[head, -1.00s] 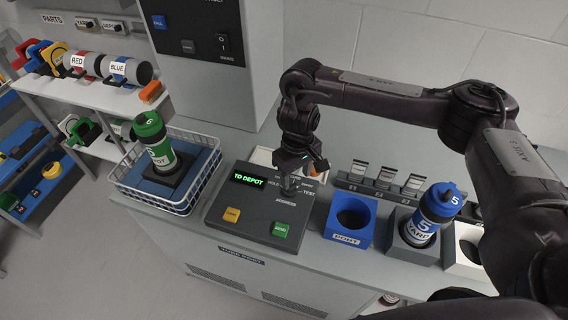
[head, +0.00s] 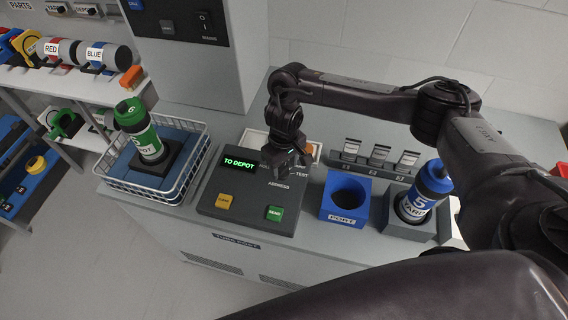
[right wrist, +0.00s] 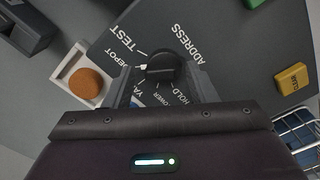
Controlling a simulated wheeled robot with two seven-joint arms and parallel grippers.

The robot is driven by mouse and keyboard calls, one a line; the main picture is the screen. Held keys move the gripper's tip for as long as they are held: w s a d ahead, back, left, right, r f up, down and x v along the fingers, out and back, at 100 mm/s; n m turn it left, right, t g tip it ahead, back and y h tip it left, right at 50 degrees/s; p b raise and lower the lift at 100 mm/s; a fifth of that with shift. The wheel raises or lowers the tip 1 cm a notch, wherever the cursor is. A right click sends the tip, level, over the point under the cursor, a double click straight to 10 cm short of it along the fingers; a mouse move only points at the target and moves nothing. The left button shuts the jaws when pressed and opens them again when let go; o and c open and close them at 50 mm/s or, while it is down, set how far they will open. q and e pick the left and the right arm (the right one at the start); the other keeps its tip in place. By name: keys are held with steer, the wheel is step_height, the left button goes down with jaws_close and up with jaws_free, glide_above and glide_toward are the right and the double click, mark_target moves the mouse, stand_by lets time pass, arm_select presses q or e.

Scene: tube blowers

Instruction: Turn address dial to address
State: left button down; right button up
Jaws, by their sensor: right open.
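The console (head: 246,215) stands on the counter with a lit green display (head: 239,163) reading TO DEPOT. Its address dial is hidden under my right gripper (head: 291,167) in the head view. The right wrist view shows the black dial knob (right wrist: 163,68) between the two fingers of my right gripper (right wrist: 165,85), which are open, one on each side. I cannot tell whether they touch the knob. A white mark on the knob faces left, towards the printed DEPOT and TEST side. The ADDRESS label lies at the knob's upper right. My left gripper is not in view.
A yellow button (head: 224,202) and a green button (head: 274,213) sit on the console front. A wire basket (head: 187,178) with a green-capped carrier (head: 144,135) stands left. A blue port (head: 345,198) and a blue-capped carrier (head: 424,192) stand right.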

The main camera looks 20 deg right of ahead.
steer(key=c, duration=1)
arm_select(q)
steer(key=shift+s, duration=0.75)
arm_select(e)
steer(key=shift+o, duration=0.2)
steer(key=shift+n, duration=0.4)
steer(key=n, duration=0.3)
steer(key=shift+w+n, duration=0.1)
steer(key=shift+n, duration=0.3)
steer(key=n, duration=0.4)
steer(key=shift+w, duration=0.15)
steer(key=n, duration=0.6)
steer(key=shift+w+a+b, duration=0.1)
steer(key=shift+a+b, duration=0.05)
steer(key=shift+b, duration=0.2)
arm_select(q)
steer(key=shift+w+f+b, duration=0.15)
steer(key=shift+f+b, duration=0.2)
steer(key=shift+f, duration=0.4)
arm_select(e)
steer(key=n, duration=0.6)
steer(key=shift+a+r, duration=0.1)
steer(key=shift+n, duration=0.3)
